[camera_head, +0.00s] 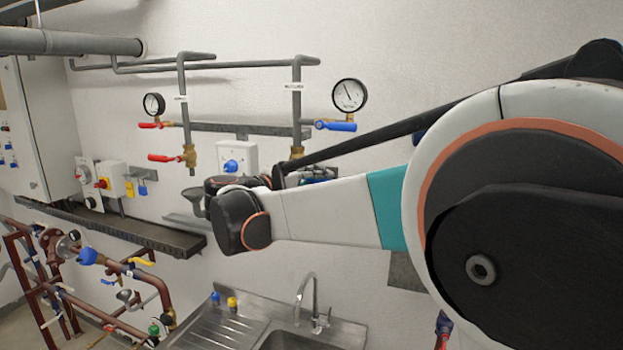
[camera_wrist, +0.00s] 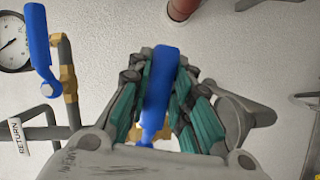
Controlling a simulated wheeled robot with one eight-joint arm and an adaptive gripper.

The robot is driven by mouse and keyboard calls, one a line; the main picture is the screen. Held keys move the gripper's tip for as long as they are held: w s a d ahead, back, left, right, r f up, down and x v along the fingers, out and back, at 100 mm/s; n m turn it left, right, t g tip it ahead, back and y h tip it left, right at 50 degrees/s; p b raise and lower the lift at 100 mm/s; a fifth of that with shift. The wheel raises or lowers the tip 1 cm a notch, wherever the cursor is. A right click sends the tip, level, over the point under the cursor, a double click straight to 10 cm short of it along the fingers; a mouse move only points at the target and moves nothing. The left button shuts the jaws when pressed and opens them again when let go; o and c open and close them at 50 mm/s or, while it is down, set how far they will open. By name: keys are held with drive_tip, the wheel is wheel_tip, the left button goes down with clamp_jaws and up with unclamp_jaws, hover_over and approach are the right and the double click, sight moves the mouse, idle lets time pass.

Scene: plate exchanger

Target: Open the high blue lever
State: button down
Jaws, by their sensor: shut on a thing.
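My gripper (camera_wrist: 163,68) is shut on a blue lever (camera_wrist: 158,92) in the wrist view, with one finger on each side of it. A brass fitting shows at the lever's lower end. A second blue lever (camera_wrist: 38,45) stands apart at the left, beside a gauge. In the head view, this gauge-side blue lever (camera_head: 336,126) lies about level under the right gauge. A bit of blue (camera_head: 325,172) shows below it, behind my arm. My arm hides most of the gripper and the held lever there.
Two red levers (camera_head: 164,157) sit on the left pipe. A round gauge (camera_head: 349,95) hangs at the right. A white box with a blue knob (camera_head: 232,166) is on the wall. A sink with a tap (camera_head: 305,300) is below. Brown pipes (camera_head: 130,280) stand lower left.

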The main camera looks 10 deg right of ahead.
drive_tip(key=w+a+f+m+y+b, duration=0.2)
drive_tip(key=a+f+m+y+b, duration=0.1)
drive_tip(key=m, duration=0.4)
drive_tip(key=shift+w+a+f+m+t+y, duration=0.4)
drive_tip(key=shift+f+y, duration=0.4)
drive_tip(key=shift+f, duration=0.6)
drive_tip(key=c, duration=1.4)
unclamp_jaws()
drive_tip(key=shift+r, duration=0.1)
